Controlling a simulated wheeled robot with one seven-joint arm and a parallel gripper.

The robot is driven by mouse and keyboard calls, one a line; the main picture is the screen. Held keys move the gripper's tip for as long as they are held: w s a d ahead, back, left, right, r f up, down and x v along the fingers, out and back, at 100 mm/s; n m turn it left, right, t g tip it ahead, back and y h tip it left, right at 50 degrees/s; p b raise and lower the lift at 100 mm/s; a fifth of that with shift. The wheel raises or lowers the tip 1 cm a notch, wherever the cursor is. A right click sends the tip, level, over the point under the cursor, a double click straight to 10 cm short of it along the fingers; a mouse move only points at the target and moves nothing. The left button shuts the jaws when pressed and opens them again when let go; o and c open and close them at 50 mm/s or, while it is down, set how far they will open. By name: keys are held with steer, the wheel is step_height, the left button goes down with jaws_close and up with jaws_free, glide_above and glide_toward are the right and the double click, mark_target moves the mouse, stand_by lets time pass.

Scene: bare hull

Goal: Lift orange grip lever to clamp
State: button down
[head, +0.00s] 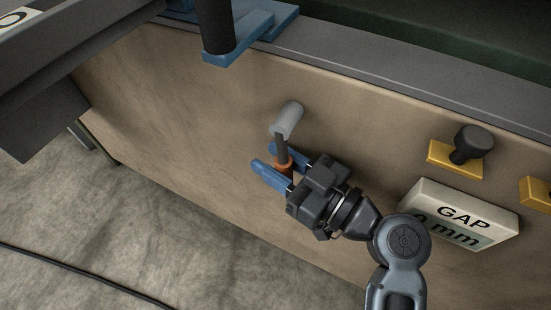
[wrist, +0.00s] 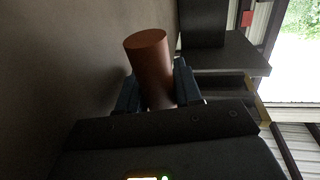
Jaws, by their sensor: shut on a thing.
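The grip lever hangs down from a grey cylindrical pivot (head: 288,120) on the tan panel. Its dark shaft (head: 281,147) leads down to an orange grip (head: 283,164), mostly hidden between my fingers in the head view. My gripper (head: 272,165), with blue fingers, is shut on the orange grip. In the wrist view the orange grip (wrist: 150,62) sticks up between the two blue fingers of my gripper (wrist: 159,88). The lower part of the grip is hidden by the gripper body.
A display box (head: 459,213) reading "GAP" and "0 mm" is right of my gripper. A black knob on a yellow plate (head: 455,158) sits above it. A blue bracket (head: 238,45) with a dark post is at the top. Concrete floor lies lower left, with a black cable (head: 85,275).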

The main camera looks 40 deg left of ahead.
steer(key=d+h+p, duration=0.1)
steer(key=p, duration=0.1)
steer(key=d+r+h+p, duration=0.1)
steer(key=h+p, duration=0.1)
steer(key=d+h+p, duration=0.1)
steer(key=p, duration=0.1)
steer(key=shift+w+d+r+n, duration=0.15)
steer(key=shift+w+n, duration=0.25)
steer(key=w+d+r+n+t+h+p, duration=0.1)
steer(key=d+r+h+p, duration=0.4)
steer(key=h+p, duration=0.7)
steer(key=t+p, duration=0.1)
steer(key=p, duration=0.8)
steer(key=shift+w+d+r, duration=0.2)
steer(key=shift+d+r, duration=0.05)
steer(key=shift+d, duration=0.15)
steer(key=c, duration=1.1)
jaws_free()
steer(key=shift+v, duration=3.85)
